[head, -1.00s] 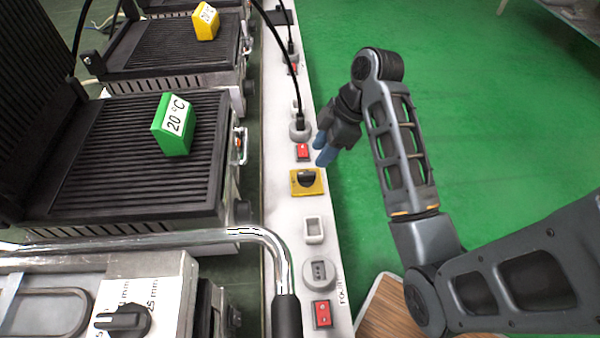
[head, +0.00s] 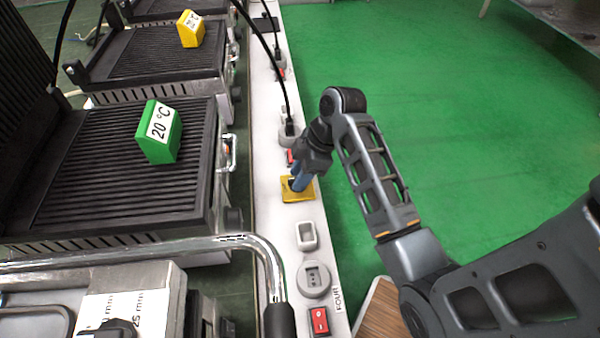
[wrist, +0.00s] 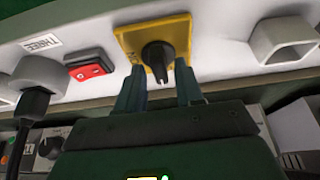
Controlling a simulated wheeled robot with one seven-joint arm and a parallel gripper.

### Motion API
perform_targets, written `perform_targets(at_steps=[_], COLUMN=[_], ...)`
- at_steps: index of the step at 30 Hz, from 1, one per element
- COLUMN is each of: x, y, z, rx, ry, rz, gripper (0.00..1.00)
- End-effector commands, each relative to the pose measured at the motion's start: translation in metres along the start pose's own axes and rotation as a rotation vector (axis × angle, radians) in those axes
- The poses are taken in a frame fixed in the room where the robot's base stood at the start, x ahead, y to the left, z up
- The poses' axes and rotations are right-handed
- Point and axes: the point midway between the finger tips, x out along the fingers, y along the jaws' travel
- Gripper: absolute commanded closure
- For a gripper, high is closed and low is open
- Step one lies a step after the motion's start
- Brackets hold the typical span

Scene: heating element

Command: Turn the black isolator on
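The black isolator is a black rotary knob (wrist: 157,53) on a square yellow plate (wrist: 176,32), set in the white strip. In the head view the yellow plate (head: 299,195) shows, with the knob mostly hidden by my blue fingers. My gripper (wrist: 158,68) is open, its two fingers apart, one to each side of the knob's near end in the wrist view. I see gaps between the fingers and the knob, so it does not look gripped. In the wrist view the knob's narrow grip points roughly down the picture. In the head view my gripper (head: 298,180) reaches the plate from above.
A red rocker switch (wrist: 89,66) and a plugged-in socket (wrist: 38,74) sit left of the isolator in the wrist view; an empty white box (wrist: 284,41) sits right. A grill with a green 20 °C block (head: 159,132) and a metal handle (head: 225,242) stand left of the strip.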

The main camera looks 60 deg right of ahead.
Motion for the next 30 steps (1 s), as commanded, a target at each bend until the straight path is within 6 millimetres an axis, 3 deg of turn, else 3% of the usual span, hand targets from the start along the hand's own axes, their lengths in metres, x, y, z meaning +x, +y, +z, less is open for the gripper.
perform_targets(at_steps=[11,23,30], x=[-0.0001,-0.0013,-0.0039], y=[-0.0002,-0.001,-0.0028], z=[-0.0001,-0.0011,-0.0025], rx=[0.0,0.023,0.134], ry=[0.0,0.0,0.0], rz=[0.0,0.009,0.051], gripper=[1.0,1.0,1.0])
